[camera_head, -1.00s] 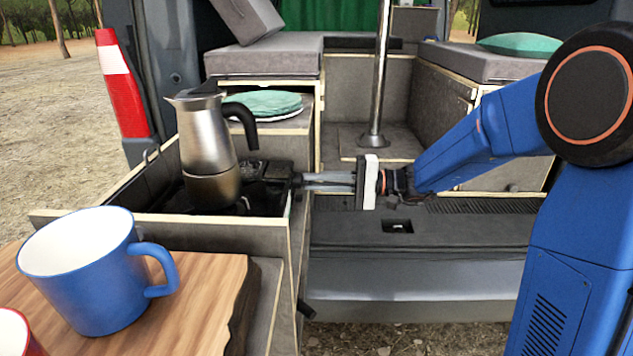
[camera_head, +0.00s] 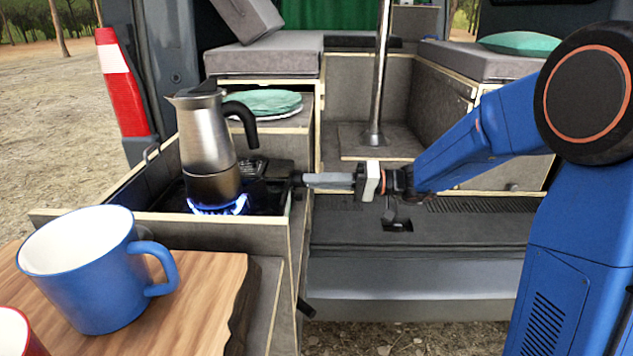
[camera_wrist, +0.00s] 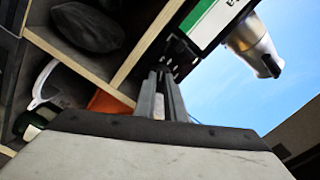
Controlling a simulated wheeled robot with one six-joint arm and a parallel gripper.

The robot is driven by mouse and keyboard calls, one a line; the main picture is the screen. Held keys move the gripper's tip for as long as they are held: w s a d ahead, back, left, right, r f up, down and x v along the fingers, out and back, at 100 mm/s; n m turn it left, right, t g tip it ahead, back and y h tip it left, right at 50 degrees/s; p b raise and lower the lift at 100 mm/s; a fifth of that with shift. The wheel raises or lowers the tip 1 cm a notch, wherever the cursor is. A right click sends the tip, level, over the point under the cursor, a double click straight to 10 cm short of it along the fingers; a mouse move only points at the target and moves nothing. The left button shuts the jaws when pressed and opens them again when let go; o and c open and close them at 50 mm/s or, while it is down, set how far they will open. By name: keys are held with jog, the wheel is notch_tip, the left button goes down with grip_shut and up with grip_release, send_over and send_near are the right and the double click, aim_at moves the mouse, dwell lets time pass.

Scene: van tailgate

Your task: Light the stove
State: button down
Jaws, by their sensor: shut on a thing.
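The stove (camera_head: 264,196) sits in the pull-out drawer at the van's tailgate. A ring of blue flame (camera_head: 220,207) burns on its burner. A steel moka pot (camera_head: 205,135) with a black handle stands upright over the flame. My gripper (camera_head: 303,180) reaches in from the right, its fingers shut on the stove knob (camera_head: 294,179) at the stove's right end. The fingers mostly hide the knob. In the wrist view my gripper (camera_wrist: 165,78) meets the stove's end, beside a white and green panel (camera_wrist: 207,20), with the pot (camera_wrist: 252,42) beyond.
A blue mug (camera_head: 85,270) and part of a red mug (camera_head: 18,335) stand on a wooden board (camera_head: 190,290) at front left. The drawer's wall (camera_head: 215,233) lies in front of the stove. A metal post (camera_head: 381,80) rises behind my gripper. Green plates (camera_head: 263,102) sit behind the pot.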

jog(key=shift+f, duration=0.1)
dwell(0.3)
jog(key=c, duration=1.8)
grip_release()
jog(key=shift+d, duration=0.1)
jog(key=d, duration=1.7)
jog(key=shift+s+d, duration=0.15)
jog(key=shift+s, duration=0.15)
